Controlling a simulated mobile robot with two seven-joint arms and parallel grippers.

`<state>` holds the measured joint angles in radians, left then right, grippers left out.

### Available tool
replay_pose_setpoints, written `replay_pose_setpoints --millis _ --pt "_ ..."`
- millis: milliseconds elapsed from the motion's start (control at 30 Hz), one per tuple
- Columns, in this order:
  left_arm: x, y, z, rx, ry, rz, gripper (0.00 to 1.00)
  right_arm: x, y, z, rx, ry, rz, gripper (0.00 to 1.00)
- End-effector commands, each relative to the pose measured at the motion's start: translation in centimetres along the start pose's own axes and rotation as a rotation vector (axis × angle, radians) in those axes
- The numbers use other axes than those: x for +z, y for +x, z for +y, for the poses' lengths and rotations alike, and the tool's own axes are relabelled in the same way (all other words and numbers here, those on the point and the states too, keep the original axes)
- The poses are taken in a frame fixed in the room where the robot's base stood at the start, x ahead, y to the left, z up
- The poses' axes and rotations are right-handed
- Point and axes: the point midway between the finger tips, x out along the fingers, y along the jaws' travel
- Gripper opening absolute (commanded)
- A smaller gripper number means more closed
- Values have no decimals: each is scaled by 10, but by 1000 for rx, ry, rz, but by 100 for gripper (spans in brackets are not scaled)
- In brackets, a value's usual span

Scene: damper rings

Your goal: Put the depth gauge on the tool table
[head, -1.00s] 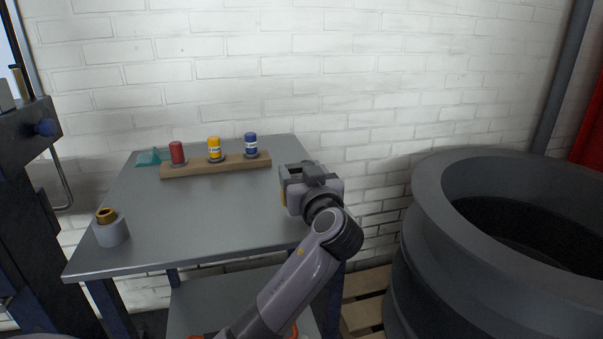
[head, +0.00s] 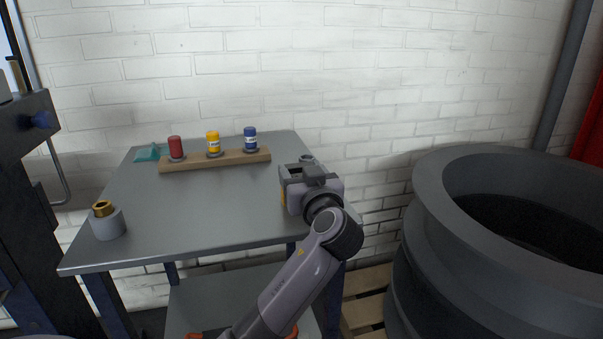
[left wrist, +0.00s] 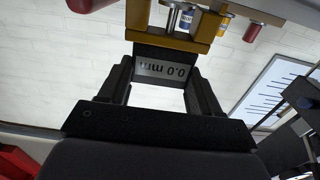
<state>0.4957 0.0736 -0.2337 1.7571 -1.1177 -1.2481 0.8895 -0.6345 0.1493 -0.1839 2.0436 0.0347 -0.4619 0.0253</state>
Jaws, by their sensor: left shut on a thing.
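The tool table (head: 200,215) has a grey top and stands against the white brick wall. My left gripper (head: 292,182) is at the table's right end in the head view, apparently above the top. It is shut on the depth gauge, which shows in the left wrist view as a yellow bar (left wrist: 145,35) with a dark display body (left wrist: 165,70) reading "0.0 mm". In the head view the gauge is mostly hidden by my gripper; a thin yellow part (head: 284,198) shows. My right gripper is not in view.
A wooden rack (head: 225,162) with red, yellow and blue canisters stands along the table's back. A teal item (head: 147,153) lies back left. A grey cylinder (head: 108,226) with a brass ring is front left. Large dark rings (head: 430,240) stand right. The middle tabletop is clear.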

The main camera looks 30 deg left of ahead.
Motion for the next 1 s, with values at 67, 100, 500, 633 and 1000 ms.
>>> replay_pose_setpoints --millis 67,100,500,633,1000 --pt "1 0 0 0 -1 3 15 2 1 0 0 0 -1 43" --pt "1 0 0 0 -1 3 15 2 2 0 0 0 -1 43" --pt "3 0 0 0 -1 2 93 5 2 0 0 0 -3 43" --pt "5 0 0 0 1 -2 93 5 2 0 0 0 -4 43" --pt "5 -46 1 3 -2 -3 93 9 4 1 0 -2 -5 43"
